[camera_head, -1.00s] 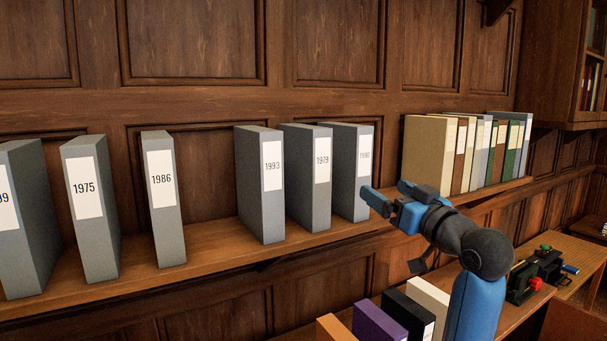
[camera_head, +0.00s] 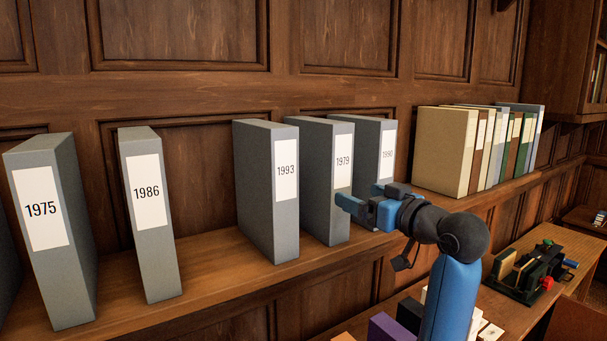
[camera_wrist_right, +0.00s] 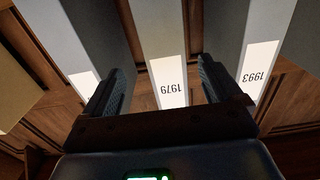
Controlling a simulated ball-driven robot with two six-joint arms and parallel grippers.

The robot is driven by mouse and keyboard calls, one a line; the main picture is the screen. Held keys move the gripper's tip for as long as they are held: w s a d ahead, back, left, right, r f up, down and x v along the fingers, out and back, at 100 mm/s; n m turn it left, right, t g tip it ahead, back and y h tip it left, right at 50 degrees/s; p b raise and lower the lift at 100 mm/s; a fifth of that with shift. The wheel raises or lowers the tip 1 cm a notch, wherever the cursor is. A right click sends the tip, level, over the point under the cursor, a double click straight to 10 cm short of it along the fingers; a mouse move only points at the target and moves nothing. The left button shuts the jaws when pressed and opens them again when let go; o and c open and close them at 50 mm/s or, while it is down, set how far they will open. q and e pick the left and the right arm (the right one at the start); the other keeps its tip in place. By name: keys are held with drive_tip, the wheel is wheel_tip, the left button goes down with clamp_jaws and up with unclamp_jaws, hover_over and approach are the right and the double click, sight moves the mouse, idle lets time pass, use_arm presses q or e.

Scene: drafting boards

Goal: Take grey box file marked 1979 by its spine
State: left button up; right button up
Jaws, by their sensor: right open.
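The grey box file marked 1979 (camera_head: 343,157) stands upright on the wooden shelf (camera_head: 212,262), between the files marked 1993 (camera_head: 285,170) and 1990 (camera_head: 388,150). My right gripper (camera_head: 364,198) is open and empty in front of the lower part of the 1979 spine, hiding the lower part of the 1990 file. In the right wrist view the 1979 file (camera_wrist_right: 160,30) appears upside down between my two open fingers (camera_wrist_right: 160,88). I cannot tell whether either finger touches it. My left gripper is not in view.
Grey files marked 1986 (camera_head: 150,210) and 1975 (camera_head: 48,230) stand further left, with gaps between them. A row of cream, brown and green books (camera_head: 450,150) stands right on the shelf.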

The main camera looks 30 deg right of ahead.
sight(344, 187)
drive_tip(key=w, duration=0.1)
drive_tip(key=w+p, duration=0.1)
drive_tip(key=w, duration=0.1)
drive_tip(key=shift+w+a+r, duration=0.15)
drive_tip(key=shift+w+a, duration=0.05)
drive_tip(key=shift+w, duration=0.1)
drive_tip(key=shift+w+r+p, duration=0.15)
drive_tip(key=shift+w+p, duration=0.2)
drive_tip(key=shift+p, duration=0.05)
drive_tip(key=shift+w, duration=0.2)
drive_tip(key=shift+w+a+p, duration=0.15)
drive_tip(key=shift+w+p, duration=0.2)
drive_tip(key=shift+w, duration=0.25)
drive_tip(key=w+p, duration=0.1)
drive_tip(key=w, duration=0.1)
drive_tip(key=w+p, duration=0.1)
drive_tip(key=shift+w+a+r+p, duration=0.1)
drive_tip(key=shift+w+a+p, duration=0.25)
drive_tip(key=shift+w+a, duration=0.05)
drive_tip(key=shift+w, duration=0.45)
drive_tip(key=shift+f, duration=0.2)
drive_tip(key=shift+c, duration=0.3)
